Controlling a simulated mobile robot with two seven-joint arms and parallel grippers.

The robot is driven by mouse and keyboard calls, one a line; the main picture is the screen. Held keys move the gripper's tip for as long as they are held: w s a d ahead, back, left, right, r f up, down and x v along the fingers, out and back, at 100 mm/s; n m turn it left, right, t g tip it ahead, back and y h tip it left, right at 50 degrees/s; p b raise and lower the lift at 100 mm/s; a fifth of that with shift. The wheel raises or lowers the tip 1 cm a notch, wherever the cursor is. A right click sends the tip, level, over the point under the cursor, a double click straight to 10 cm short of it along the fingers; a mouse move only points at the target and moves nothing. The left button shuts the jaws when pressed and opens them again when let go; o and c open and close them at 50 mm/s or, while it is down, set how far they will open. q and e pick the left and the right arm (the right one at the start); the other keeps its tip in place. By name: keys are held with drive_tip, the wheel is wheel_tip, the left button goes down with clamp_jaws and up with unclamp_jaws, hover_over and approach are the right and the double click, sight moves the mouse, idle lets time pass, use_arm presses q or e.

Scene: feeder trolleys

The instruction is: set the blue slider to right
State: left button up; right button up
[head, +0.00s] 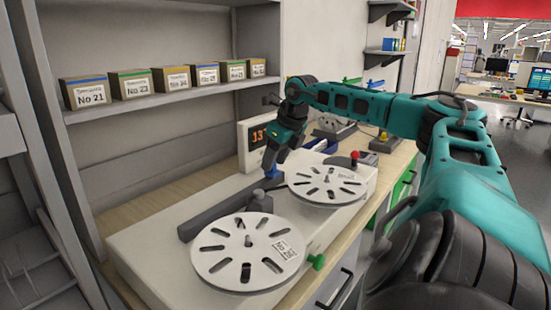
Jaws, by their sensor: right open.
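A small blue part (272,173), which looks like the blue slider, sits at the far right end of a dark rail (222,212) on the pale feeder top (150,238). My right gripper (276,160) reaches in from the right and points down, with its open fingertips right above or at this blue part. Whether they touch it is too small to tell. My left gripper is not in view.
Two white slotted reels (222,262) (318,194) lie in front of the rail. A grey knob (260,200) stands beside it. A display (257,140) stands behind. A red-topped lever (355,156) is at the right. Boxes (130,86) line the shelf.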

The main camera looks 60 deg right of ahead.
drive_tip(key=v, duration=1.3)
drive_tip(key=shift+f, duration=0.1)
